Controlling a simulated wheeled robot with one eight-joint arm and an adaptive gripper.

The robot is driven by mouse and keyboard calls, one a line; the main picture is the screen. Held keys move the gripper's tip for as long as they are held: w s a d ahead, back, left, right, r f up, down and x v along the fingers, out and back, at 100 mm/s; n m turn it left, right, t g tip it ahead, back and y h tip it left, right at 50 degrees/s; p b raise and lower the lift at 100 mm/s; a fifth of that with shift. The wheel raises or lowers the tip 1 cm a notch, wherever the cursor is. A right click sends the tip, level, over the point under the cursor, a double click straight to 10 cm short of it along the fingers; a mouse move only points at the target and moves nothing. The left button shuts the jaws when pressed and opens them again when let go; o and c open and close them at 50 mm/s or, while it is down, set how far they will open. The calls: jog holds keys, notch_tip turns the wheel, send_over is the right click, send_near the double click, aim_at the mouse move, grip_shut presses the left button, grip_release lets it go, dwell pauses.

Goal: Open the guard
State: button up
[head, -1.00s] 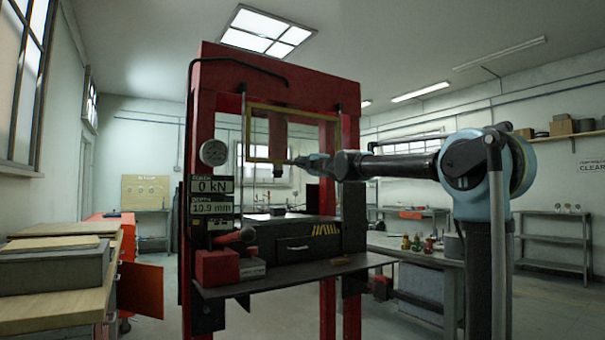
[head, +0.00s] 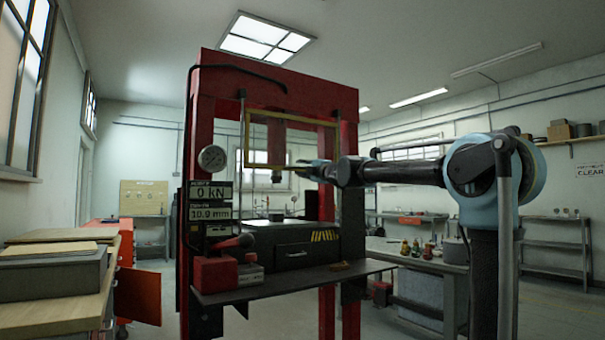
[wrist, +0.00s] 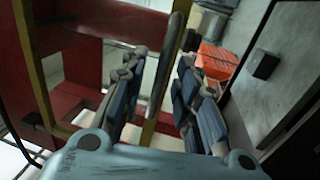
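The guard is a yellow-framed panel (head: 247,138) on the front of the red press. It looks down and hangs in front of the ram (head: 276,160). My gripper (head: 303,168) is at the guard's lower edge, small and partly blended with the frame in the head view. In the wrist view my gripper (wrist: 158,100) has its two dark-blue fingers apart. A grey, handle-like bar (wrist: 176,40) and a yellow strip (wrist: 150,128) run between them. I cannot tell whether either finger touches the bar.
The press (head: 205,110) has a gauge (head: 212,158), a readout of 0 kN (head: 210,190) and a black bed (head: 290,237). A red box with a lever (head: 215,272) sits on its shelf. A workbench (head: 430,265) stands behind at right.

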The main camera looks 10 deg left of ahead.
jog(key=v, duration=1)
jog(key=shift+d, duration=0.2)
jog(key=d+f+m+t+h, duration=0.1)
jog(key=d+f+m+h, duration=0.45)
jog(key=d, duration=0.35)
jog(key=d+f+m+t+h, duration=0.1)
jog(key=d+f+m+h, duration=0.4)
jog(key=d, duration=0.3)
jog(key=s+d+f+m+g+h, duration=0.2)
jog(key=s+d+f+m, duration=0.15)
jog(key=d+f, duration=0.35)
jog(key=s+d+f+m+g+h, duration=0.1)
jog(key=s+d+f+m+h, duration=0.25)
jog(key=f, duration=0.55)
jog(key=s+d+f+m+g, duration=0.3)
jog(key=s+d+f, duration=0.1)
jog(key=s+f, duration=0.5)
jog(key=s+d+f+m+g, duration=0.2)
jog(key=s+d+f+g, duration=0.3)
jog(key=f, duration=0.6)
jog(key=s+a+f+m+g+y, duration=0.2)
jog(key=s+f+m+g, duration=0.1)
jog(key=s+f, duration=1.1)
jog(key=s+m, duration=0.1)
jog(key=s, duration=0.3)
jog(key=shift+s+a+f+g, duration=0.2)
jog(key=shift+s+f+g, duration=0.1)
jog(key=shift+f, duration=0.05)
